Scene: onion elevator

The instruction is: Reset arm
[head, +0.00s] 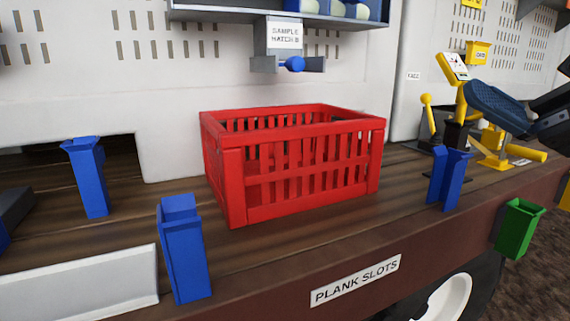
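A red slatted crate (238,214) stands on the brown wooden deck, in the middle of the head view. It looks empty through its slats, though its floor is mostly hidden.
Blue upright brackets stand at the left (88,178), front left (186,250) and right (450,180) of the deck. A grey hatch with a blue knob (295,64) hangs above the crate. Yellow controls (452,68) and a dark blue padded shape (498,107) are at right.

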